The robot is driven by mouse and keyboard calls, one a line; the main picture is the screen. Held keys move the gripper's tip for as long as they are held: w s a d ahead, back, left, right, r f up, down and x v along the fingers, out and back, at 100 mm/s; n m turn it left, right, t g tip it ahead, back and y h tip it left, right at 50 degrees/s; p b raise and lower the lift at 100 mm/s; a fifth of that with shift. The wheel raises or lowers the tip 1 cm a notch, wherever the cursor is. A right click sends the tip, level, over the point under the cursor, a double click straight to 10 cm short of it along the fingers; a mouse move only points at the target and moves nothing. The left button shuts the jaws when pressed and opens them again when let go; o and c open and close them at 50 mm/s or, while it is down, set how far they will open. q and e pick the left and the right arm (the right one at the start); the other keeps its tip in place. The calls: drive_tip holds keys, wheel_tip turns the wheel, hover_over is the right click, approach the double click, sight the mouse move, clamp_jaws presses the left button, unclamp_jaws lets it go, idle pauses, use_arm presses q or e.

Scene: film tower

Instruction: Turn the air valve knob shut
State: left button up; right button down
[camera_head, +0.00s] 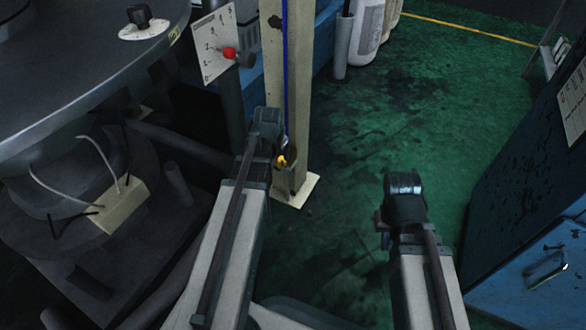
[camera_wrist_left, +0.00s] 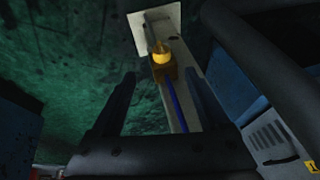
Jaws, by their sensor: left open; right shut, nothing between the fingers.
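The valve on the pale post (camera_head: 299,75) has a small yellow knob (camera_head: 282,161), with a blue air line (camera_head: 285,60) running down the post to it. In the left wrist view the yellow knob (camera_wrist_left: 160,52) sits on a brass-coloured body (camera_wrist_left: 166,73) near the foot of the post. My left gripper (camera_head: 272,140) is at the post, beside the valve, and partly covers it in the head view. In the left wrist view its two fingers (camera_wrist_left: 163,92) are apart and empty, with the knob beyond their tips. My right gripper (camera_head: 404,187) is shut and empty over the green floor.
A round dark table (camera_head: 90,75) stands at the left, with a black dial knob (camera_head: 139,16) on it. A numbered plate (camera_head: 213,40) with a red-tipped lever (camera_head: 229,53) is near the post. A blue cabinet (camera_head: 535,200) stands at the right. Green floor (camera_head: 420,110) lies open between.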

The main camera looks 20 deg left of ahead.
sight(280, 162)
use_arm(q)
drive_tip(key=shift+w+a+f, duration=0.1)
drive_tip(key=shift+w+f, duration=0.15)
drive_tip(key=shift+w, duration=0.05)
drive_tip(key=shift+f, duration=0.1)
drive_tip(key=b+x, duration=1.2)
drive_tip(key=x, duration=0.1)
drive_tip(key=shift+f+b, duration=0.3)
drive_tip(key=shift+w, duration=0.1)
drive_tip(key=shift+r, duration=0.1)
clamp_jaws()
